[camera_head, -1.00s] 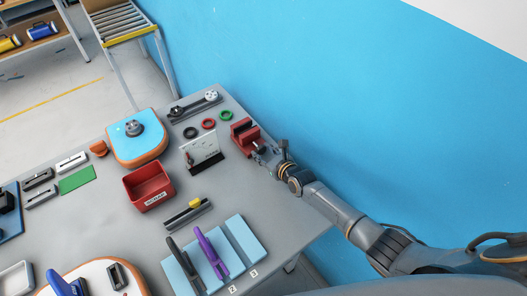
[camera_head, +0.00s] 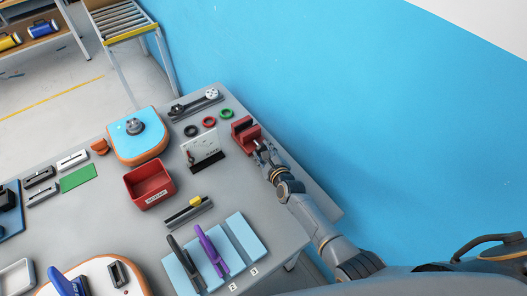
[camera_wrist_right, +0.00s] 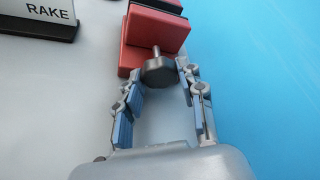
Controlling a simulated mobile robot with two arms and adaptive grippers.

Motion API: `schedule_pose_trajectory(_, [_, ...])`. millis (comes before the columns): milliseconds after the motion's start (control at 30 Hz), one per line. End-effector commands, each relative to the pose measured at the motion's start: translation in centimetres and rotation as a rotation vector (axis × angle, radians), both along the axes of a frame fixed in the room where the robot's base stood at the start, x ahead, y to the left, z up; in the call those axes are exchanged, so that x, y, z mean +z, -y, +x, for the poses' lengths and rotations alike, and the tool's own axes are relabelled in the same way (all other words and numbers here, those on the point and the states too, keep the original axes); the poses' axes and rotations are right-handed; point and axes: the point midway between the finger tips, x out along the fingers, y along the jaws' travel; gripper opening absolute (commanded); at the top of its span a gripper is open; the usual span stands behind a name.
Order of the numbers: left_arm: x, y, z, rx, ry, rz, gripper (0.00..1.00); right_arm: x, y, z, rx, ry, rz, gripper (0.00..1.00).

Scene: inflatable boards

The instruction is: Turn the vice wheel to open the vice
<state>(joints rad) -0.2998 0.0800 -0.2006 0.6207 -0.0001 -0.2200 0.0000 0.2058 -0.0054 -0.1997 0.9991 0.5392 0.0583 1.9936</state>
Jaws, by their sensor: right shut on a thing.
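The red vice (camera_head: 245,133) stands on the table near its far right edge, by the blue wall. In the right wrist view the red vice (camera_wrist_right: 153,36) is at the top, with a dark round wheel (camera_wrist_right: 160,72) on a short metal shaft facing me. My right gripper (camera_head: 262,152) is at the vice's near side. In the right wrist view its fingertips (camera_wrist_right: 158,78) are on either side of the wheel, shut on it. The jaw gap of the vice is hard to make out. My left gripper is not in view.
A white sign board (camera_head: 201,148) stands left of the vice. Black, red and green rings (camera_head: 208,122) lie behind it. A red bin (camera_head: 149,184) and a light blue rack with handled tools (camera_head: 248,240) are on the table. The blue wall (camera_head: 330,120) is close on the right.

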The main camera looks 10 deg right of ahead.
Motion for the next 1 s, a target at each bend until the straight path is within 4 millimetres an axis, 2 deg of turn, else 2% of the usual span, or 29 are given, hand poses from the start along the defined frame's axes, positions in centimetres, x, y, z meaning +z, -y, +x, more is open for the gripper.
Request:
schedule_pose_trajectory(333, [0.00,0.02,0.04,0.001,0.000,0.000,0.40,0.05,-0.05,0.02,0.000,0.002,-0.002,0.07])
schedule_pose_trajectory(367, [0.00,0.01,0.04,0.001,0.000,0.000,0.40,0.05,-0.05,0.02,0.000,0.002,-0.002,0.43])
schedule_pose_trajectory(433, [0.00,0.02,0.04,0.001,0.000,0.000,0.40,0.06,-0.05,0.02,0.000,0.002,-0.002,0.57])
schedule_pose_trajectory(467, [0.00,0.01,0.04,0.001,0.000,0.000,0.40,0.05,-0.05,0.02,0.000,0.002,-0.002,0.61])
schedule_pose_trajectory(1000, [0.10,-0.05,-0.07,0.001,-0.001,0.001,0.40,0.07,0.03,0.02,0.001,-0.006,0.016,0.61])
